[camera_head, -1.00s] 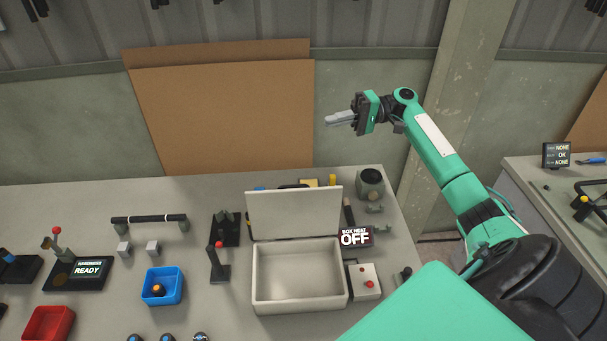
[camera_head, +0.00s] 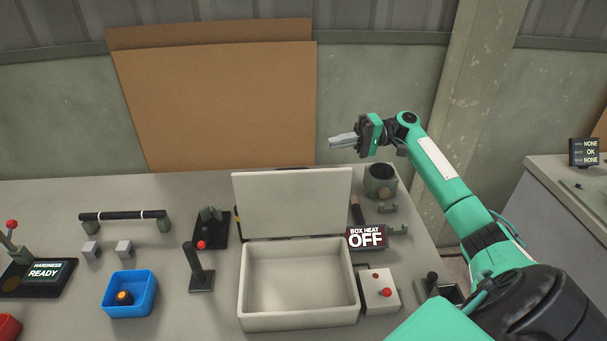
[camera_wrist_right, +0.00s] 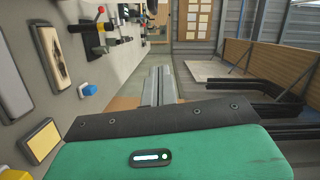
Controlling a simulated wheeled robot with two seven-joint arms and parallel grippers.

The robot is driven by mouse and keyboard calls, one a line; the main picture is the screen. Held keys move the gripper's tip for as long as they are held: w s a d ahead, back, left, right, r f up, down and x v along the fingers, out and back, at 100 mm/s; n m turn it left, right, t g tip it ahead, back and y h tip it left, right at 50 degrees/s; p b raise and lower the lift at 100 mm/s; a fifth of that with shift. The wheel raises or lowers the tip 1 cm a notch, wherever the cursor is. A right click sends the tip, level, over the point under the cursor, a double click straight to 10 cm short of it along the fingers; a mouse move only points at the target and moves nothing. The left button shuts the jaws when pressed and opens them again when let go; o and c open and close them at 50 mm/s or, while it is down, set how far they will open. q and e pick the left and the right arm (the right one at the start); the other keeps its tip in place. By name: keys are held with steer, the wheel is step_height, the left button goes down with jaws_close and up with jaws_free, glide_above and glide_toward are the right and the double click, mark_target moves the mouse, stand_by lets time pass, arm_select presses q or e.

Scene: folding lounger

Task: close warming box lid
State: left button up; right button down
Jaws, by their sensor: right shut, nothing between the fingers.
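The warming box (camera_head: 297,318) is a white open-topped box on the bench, and its inside looks empty. Its white lid (camera_head: 292,203) stands upright, hinged at the box's back edge. A "BOX HEAT OFF" sign (camera_head: 367,238) is beside the box on the right. My right gripper (camera_head: 343,141) is in the air above and behind the lid's upper right corner, apart from it, pointing left. Its fingers are shut and empty, and they also show in the right wrist view (camera_wrist_right: 160,86). My left gripper is not in view.
A control box with a red button (camera_head: 379,291) stands right of the warming box. A round pot (camera_head: 380,181) stands behind right. Brown boards lean on the wall.

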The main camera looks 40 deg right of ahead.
steer(key=a+f+p, duration=0.1)
steer(key=a+p, duration=0.6)
steer(key=a, duration=0.4)
steer(key=shift+a, duration=0.3)
steer(key=shift+f, duration=0.1)
